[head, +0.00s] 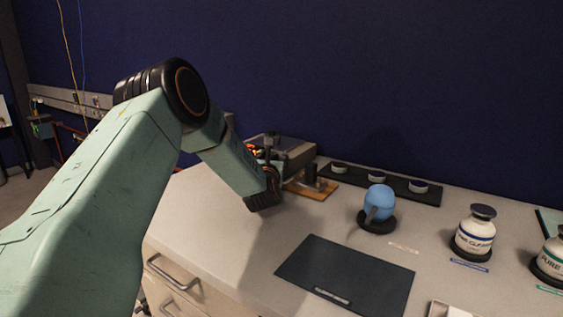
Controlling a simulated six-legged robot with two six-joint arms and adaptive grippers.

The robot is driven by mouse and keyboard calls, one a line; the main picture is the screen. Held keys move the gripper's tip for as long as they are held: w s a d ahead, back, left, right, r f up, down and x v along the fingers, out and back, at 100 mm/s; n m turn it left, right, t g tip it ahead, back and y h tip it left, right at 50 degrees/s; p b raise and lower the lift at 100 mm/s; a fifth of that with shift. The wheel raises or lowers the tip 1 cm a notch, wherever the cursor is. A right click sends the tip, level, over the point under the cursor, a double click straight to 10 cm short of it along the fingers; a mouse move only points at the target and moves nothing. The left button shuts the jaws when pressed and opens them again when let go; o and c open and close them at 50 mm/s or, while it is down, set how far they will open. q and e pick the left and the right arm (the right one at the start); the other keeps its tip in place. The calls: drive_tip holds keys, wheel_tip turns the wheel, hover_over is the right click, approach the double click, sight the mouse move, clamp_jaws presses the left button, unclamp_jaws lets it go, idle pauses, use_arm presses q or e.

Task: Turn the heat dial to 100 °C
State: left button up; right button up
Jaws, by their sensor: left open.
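A grey box-shaped device (297,150) stands at the back left of the worktop, mostly behind my left arm. A small orange glow shows on it, but I cannot read it. No heat dial can be made out; the device's front is largely covered by my wrist and gripper. My left gripper (269,165) is open, in front of the device and close to it. I cannot tell whether its fingers touch anything. My right gripper is out of view.
Beside the device lies an orange-brown board (318,191) with a dark upright piece. A black strip (386,183) holds small round pieces. A blue round vessel (379,199), a white bottle (476,234) and a black mat (346,276) stand or lie to the right.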

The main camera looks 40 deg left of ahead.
use_arm(q)
drive_tip(key=shift+w+d+n+g+y+p, duration=0.15)
drive_tip(key=shift+n+g+y+p, duration=0.3)
drive_tip(key=shift+n+g+y, duration=0.25)
drive_tip(key=shift+w+d+n+g+y+p, duration=0.15)
drive_tip(key=shift+n+g+y+p, duration=0.25)
drive_tip(key=shift+n+g+y, duration=0.25)
drive_tip(key=shift+d+n+g+y+p, duration=0.15)
drive_tip(key=shift+n+g+y+p, duration=0.35)
drive_tip(key=shift+g+y, duration=0.25)
drive_tip(key=shift+v, duration=3.75)
drive_tip(key=shift+s+r, duration=0.1)
drive_tip(key=shift+c, duration=0.3)
